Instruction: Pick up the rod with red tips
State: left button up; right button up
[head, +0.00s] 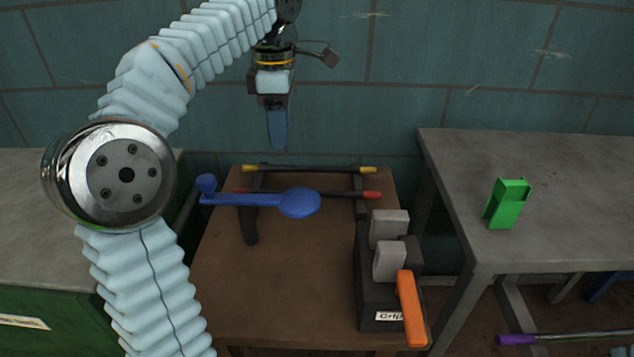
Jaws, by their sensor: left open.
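The rod with red tips (350,193) lies across a dark rack at the back of the brown table. Its right red tip shows clearly; its left tip and middle are partly hidden by a blue paddle-shaped piece (299,203) in front. Behind it lies a similar rod with yellow tips (310,169). My left gripper (277,140) points down above the back of the table, higher than the rods and apart from them. Its blue fingers are seen edge-on; it is open and holds nothing visible. My right gripper is out of view.
A dark block with grey jaws, an orange lever (410,308) and a "Grip" label stands at the table's front right. A green holder (507,203) stands on the grey right table (560,200). A purple-tipped rod (518,339) lies low at right. The brown table's middle (290,270) is clear.

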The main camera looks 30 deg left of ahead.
aim_at(284, 190)
pick_arm(q)
notch_tip(284, 190, down, 13)
jog(key=shift+f, duration=0.15)
grip_shut()
dwell(0.5)
